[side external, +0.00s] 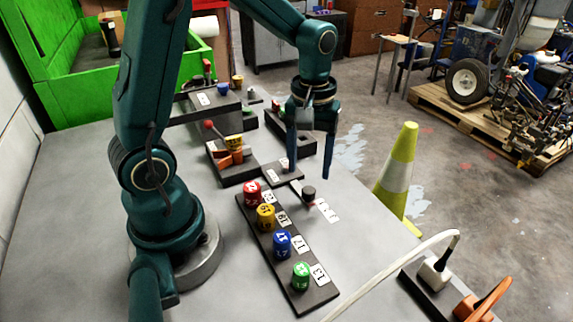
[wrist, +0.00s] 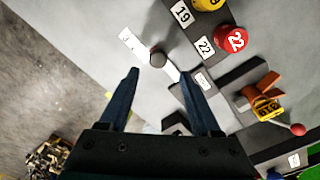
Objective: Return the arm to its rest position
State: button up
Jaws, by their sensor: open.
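My gripper (side external: 308,160) hangs over the far right part of the table with its two fingers apart and nothing between them. In the wrist view my gripper (wrist: 165,95) also shows open and empty. Below it a small dark round knob (side external: 308,193) stands on the table beside a white label strip (side external: 327,210); the knob also shows in the wrist view (wrist: 158,58). A dark rack (side external: 318,292) holds red (side external: 252,193), yellow (side external: 266,217), blue (side external: 282,244) and green (side external: 301,275) numbered caps, with number labels alongside.
Behind the rack stand a block with an orange part (side external: 230,158) and a red-knobbed lever (side external: 209,124), and more dark fixtures. A white hose (side external: 400,262) arcs over the right front edge. A yellow-and-white cone (side external: 399,172) stands beyond the table. Bare table lies left of the rack.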

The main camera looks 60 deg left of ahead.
jog(key=shift+w+d+r, duration=0.1)
jog(key=shift+w+r, duration=0.05)
jog(key=shift+r, duration=0.15)
jog(key=s+d+r+m+t, duration=0.5)
jog(key=s+r+m, duration=0.3)
jog(key=s+m, duration=0.1)
jog(key=shift+s+t, duration=0.3)
jog(key=shift+s, duration=0.25)
